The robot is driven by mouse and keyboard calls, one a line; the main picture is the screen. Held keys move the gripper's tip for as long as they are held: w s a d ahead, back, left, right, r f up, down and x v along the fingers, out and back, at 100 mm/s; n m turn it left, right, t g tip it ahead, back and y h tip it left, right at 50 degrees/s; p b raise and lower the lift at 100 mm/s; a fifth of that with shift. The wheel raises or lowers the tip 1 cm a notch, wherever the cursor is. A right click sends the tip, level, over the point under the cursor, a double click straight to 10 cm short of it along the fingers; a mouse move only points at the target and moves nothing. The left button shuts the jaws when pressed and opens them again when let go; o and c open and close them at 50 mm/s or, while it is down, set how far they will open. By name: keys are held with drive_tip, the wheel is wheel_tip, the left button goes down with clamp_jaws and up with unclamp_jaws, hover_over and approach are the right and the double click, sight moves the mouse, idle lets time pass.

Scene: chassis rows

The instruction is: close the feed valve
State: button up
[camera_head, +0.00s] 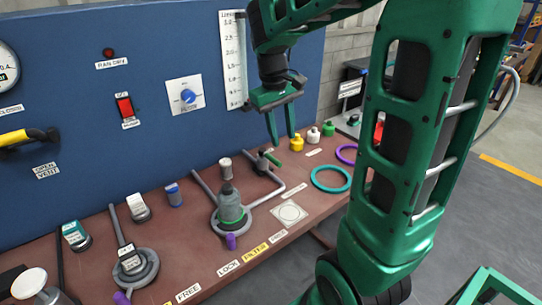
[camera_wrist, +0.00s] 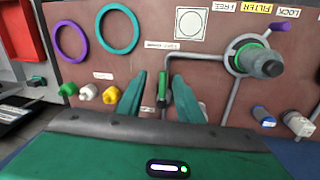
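A small valve with a green lever handle (camera_head: 271,158) sits on a grey pipe on the brown bench; its label is too small to read, so I cannot confirm it is the feed valve. My gripper (camera_head: 283,139) is open and points down above and slightly right of this valve. In the wrist view, the green handle (camera_wrist: 163,88) shows between the two green fingers of my gripper (camera_wrist: 158,78), nearer the right finger. No contact is visible, and the fingers hold nothing. The valve's lower part is partly hidden in the wrist view.
A grey-green canister (camera_head: 230,205) stands in a pipe ring left of the valve. Yellow (camera_head: 297,142), green and white bottles stand close to the right. Teal (camera_head: 331,179) and purple rings lie nearby. A blue panel (camera_head: 150,65) rises behind the bench.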

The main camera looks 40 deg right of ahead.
drive_tip(key=n, duration=0.1)
approach(274, 159)
wheel_tip(274, 159, up, 2)
drive_tip(key=f, duration=0.3)
drive_tip(key=d+f, duration=0.1)
drive_tip(key=f, duration=0.6)
drive_tip(key=shift+d, duration=0.15)
drive_tip(key=shift+w, duration=0.1)
clamp_jaws()
